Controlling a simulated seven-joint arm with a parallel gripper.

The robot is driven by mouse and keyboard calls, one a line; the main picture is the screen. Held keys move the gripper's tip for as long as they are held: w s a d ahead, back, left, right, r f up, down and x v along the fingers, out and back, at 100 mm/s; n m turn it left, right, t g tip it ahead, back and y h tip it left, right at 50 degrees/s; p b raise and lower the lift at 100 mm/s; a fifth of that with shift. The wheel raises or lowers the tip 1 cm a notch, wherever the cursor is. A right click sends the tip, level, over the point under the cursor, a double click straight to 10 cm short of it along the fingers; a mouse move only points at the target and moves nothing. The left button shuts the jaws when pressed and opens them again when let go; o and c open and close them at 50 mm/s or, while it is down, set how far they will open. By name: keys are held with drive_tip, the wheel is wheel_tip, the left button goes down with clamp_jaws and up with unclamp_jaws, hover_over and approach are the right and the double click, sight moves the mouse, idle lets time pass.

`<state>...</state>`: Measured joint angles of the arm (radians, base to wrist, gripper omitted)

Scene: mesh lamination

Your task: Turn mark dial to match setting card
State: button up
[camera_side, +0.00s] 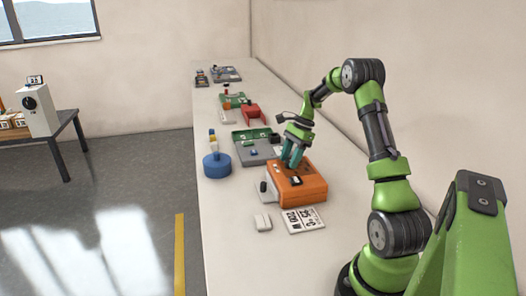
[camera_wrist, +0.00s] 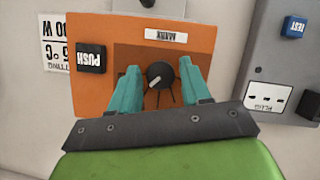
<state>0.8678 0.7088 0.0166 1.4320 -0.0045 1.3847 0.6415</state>
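The mark dial (camera_wrist: 160,76) is a black knob with a pale pointer line, on a brown panel of the orange box (camera_wrist: 220,33). Tick lines fan out below it in the wrist view, and a "MARK" label (camera_wrist: 166,35) sits above it, upside down. My gripper (camera_wrist: 158,67) is open, with its teal fingers on either side of the dial and gaps to the knob. In the side view my gripper (camera_side: 292,154) is low over the box (camera_side: 302,192), hiding the dial. The setting card (camera_side: 303,219) lies in front of the box; only part of it (camera_wrist: 55,50) shows in the wrist view.
A black PUSH button (camera_wrist: 90,58) is on the box beside the dial. A grey unit with a blue TEST button (camera_wrist: 294,27) and a PLUG plate (camera_wrist: 268,98) stands close by. A blue round container (camera_side: 217,166) and a small white block (camera_side: 262,222) are on the bench.

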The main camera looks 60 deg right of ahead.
drive_tip(key=c, duration=0.8)
drive_tip(key=shift+o, duration=0.2)
drive_tip(key=shift+n, duration=0.3)
drive_tip(key=n+g, duration=0.1)
drive_tip(key=n, duration=0.2)
drive_tip(key=shift+w+y, duration=0.1)
drive_tip(key=shift+y, duration=0.2)
drive_tip(key=shift+w+n+g, duration=0.1)
drive_tip(key=shift+n+g, duration=0.9)
drive_tip(key=shift+n, duration=1.1)
drive_tip(key=shift+d, duration=0.1)
drive_tip(key=o, duration=1)
drive_tip(key=shift+o, duration=0.2)
